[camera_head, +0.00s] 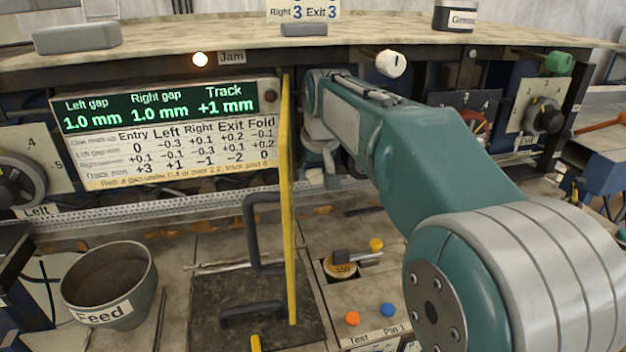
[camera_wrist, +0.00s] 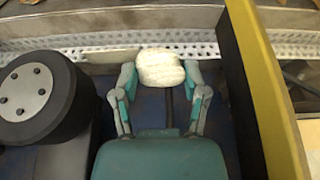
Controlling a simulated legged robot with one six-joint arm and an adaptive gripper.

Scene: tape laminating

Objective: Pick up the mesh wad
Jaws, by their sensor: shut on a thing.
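The mesh wad appears to be the pale, rounded, cream lump in the wrist view (camera_wrist: 160,69). It sits between the two fingertips of my gripper (camera_wrist: 160,80), which is shut on it. Just beyond it runs a perforated metal strip (camera_wrist: 205,49). I cannot tell whether the wad touches that strip.
A yellow-edged upright panel (camera_head: 289,200) stands close to the left of my arm; in the wrist view it is on the right (camera_wrist: 262,90). A dark roller (camera_wrist: 38,98) is left of my gripper. A Feed bowl (camera_head: 110,285) and display board (camera_head: 165,135) are at left.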

